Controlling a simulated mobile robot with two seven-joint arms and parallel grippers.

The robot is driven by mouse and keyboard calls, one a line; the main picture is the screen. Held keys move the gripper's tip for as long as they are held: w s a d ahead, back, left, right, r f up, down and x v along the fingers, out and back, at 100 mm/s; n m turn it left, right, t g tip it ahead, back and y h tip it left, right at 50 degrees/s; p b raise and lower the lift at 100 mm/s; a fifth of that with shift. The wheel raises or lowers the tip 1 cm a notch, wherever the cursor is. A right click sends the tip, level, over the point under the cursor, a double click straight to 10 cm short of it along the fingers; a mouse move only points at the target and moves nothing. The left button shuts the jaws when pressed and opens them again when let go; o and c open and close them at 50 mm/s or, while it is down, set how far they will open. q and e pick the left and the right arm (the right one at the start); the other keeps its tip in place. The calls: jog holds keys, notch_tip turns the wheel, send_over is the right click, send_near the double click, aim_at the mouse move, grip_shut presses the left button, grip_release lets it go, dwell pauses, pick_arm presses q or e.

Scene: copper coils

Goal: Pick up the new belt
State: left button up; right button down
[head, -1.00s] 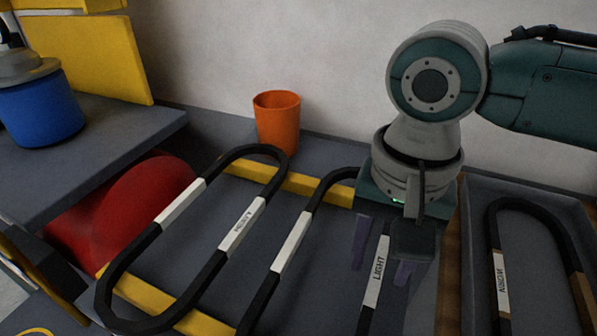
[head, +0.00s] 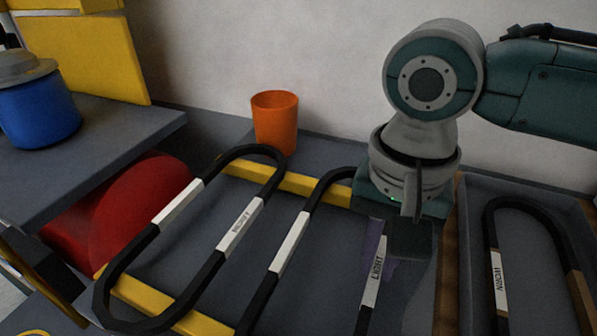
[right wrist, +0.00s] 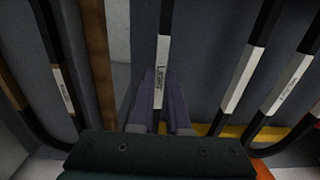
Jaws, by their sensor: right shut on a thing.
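A black belt loop with white bands, one reading LIGHT (head: 374,274), lies across the yellow rails in the middle of the head view. My right gripper (head: 372,245) reaches down over its right-hand run. In the right wrist view its two purple fingers (right wrist: 161,95) are shut on the LIGHT band (right wrist: 161,70), one on each side. Another black belt (head: 211,266) with white bands lies to the left on the rails; its small label is hard to read. A belt marked WORN (head: 498,278) lies in the tray at the right. My left gripper is not in view.
The grey tray (head: 467,262) has a wooden strip (head: 447,268) along its left side. An orange cup (head: 275,124) stands at the back by the wall. A red rounded object (head: 145,208) and a shelf with a blue container (head: 38,112) are at the left.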

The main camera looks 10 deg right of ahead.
notch_tip(320, 180, up, 20)
jog(key=p, duration=0.5)
dwell(0.5)
jog(key=shift+r, duration=0.1)
dwell(0.5)
